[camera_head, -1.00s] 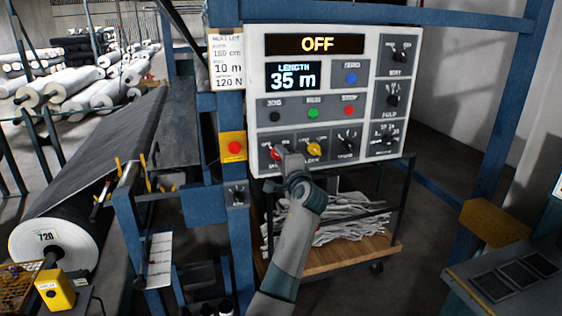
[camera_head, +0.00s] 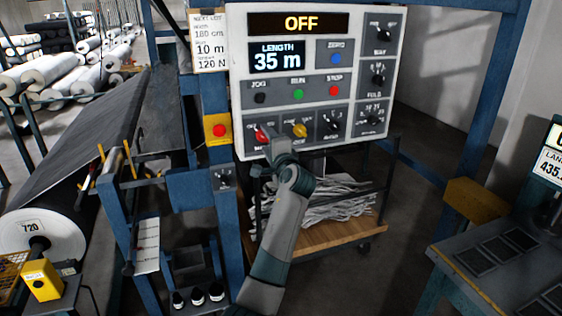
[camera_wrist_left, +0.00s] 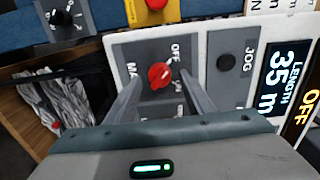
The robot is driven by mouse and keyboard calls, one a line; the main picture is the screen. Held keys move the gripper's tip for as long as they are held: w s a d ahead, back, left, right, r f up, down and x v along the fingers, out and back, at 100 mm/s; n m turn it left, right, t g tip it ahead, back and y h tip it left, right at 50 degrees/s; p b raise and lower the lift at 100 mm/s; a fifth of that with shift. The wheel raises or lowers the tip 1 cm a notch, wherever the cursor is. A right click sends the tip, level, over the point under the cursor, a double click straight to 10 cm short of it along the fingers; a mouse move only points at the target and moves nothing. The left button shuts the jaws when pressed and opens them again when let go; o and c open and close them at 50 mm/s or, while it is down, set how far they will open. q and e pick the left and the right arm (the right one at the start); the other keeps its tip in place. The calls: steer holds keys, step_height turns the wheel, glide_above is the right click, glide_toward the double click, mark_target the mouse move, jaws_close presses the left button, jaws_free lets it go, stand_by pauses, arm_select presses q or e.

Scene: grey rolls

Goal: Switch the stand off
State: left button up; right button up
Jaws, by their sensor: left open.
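The grey control panel (camera_head: 364,40) has a top display (camera_head: 300,23) reading OFF and a length display reading 35 m. The red main knob (camera_head: 263,133) is at its lower left. In the left wrist view the red knob (camera_wrist_left: 160,75) has the word OFF beside it; a pale mark on the knob seems to face that word. My left gripper (camera_wrist_left: 159,78) is open, with one finger on each side of the knob; I cannot tell whether they touch it. In the head view my left gripper (camera_head: 273,142) partly covers the knob's surroundings. My right gripper is not in view.
A yellow knob (camera_head: 299,130) sits just right of the red one. A red button on a yellow box (camera_head: 218,130) is on the blue post to the left. A cart (camera_head: 325,235) with white scraps stands below. A grey bench (camera_head: 500,262) is at right.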

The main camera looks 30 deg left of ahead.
arm_select(q)
steer(key=b+v, duration=0.4)
steer(key=v, duration=1.2)
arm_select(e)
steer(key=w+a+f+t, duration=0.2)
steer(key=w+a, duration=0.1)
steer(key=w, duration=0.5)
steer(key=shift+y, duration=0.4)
arm_select(q)
steer(key=shift+s, duration=0.1)
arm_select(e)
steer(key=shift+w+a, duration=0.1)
